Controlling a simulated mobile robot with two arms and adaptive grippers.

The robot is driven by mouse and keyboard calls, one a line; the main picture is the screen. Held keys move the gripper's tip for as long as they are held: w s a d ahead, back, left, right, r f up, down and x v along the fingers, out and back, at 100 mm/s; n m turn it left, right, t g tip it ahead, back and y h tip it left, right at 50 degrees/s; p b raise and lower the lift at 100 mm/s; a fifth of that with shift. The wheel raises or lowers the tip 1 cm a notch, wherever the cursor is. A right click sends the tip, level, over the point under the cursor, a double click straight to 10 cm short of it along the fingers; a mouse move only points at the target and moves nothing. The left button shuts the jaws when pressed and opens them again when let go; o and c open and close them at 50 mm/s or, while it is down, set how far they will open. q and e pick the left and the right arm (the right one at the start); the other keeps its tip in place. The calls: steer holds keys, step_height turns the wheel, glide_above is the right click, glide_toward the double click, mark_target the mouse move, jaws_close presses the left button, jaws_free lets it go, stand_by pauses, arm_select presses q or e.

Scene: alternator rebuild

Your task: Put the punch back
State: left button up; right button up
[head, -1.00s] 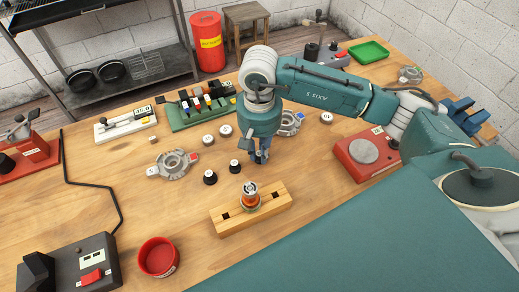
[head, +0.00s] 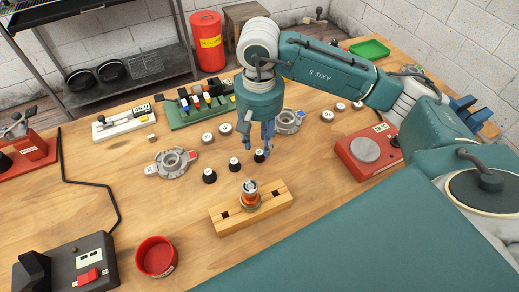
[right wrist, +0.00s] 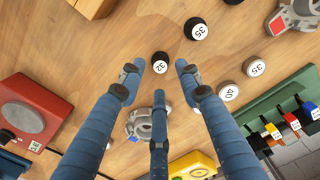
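My right gripper (head: 257,140) is open and points down above the table. Its spread fingers (right wrist: 160,78) hold nothing in the right wrist view. A black piece with a white top marked 32 (right wrist: 160,62) stands on the table just below and between the fingertips; it also shows in the head view (head: 259,156). Two similar black pieces stand in line with it, a middle one (head: 234,164) marked 35 (right wrist: 195,29) and an outer one (head: 209,175). I cannot tell for sure which thing is the punch. My left gripper is not in view.
A wooden block (head: 222,223) holds an upright metal and orange part (head: 250,196) in front. A grey housing (head: 171,163) lies left and another (head: 288,121) behind the gripper. Grey discs (head: 207,138), a green rack (head: 183,119) and a red device (head: 352,165) stand around. The front left table is partly clear.

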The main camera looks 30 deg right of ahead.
mark_target(259, 152)
step_height(259, 152, up, 8)
steer(key=b, duration=0.1)
steer(key=shift+f, duration=0.15)
stand_by(0.5)
